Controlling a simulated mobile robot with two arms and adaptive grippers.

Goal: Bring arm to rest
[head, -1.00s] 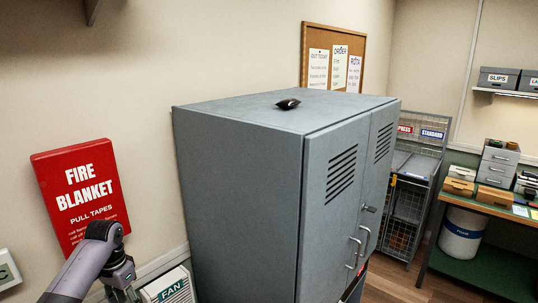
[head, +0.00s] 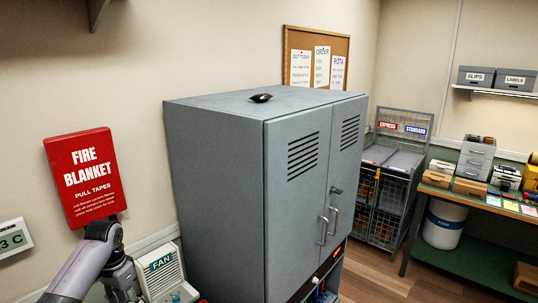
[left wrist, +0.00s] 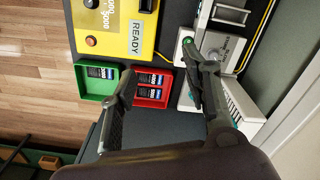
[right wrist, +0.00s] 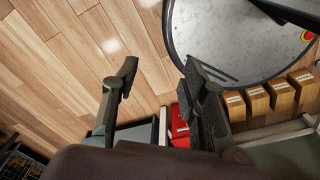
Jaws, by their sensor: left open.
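My left arm (head: 92,262) comes in at the lower left of the head view, its joint in front of the wall below the red fire blanket box. Its fingers do not show clearly there. In the left wrist view my left gripper (left wrist: 160,66) is open and empty, above a dark bench with a green tray (left wrist: 84,93) and a red tray (left wrist: 166,103), both holding dark packs. My right gripper (right wrist: 160,68) shows only in the right wrist view; its fingers are apart with nothing between them, above the wooden floor.
A grey metal cabinet (head: 215,190) fills the middle of the head view, near my left arm. A fan unit (head: 160,274) stands close beside the arm. A yellow box (left wrist: 112,28) marked READY sits by the trays. Small cartons (right wrist: 281,95) line the right wrist view.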

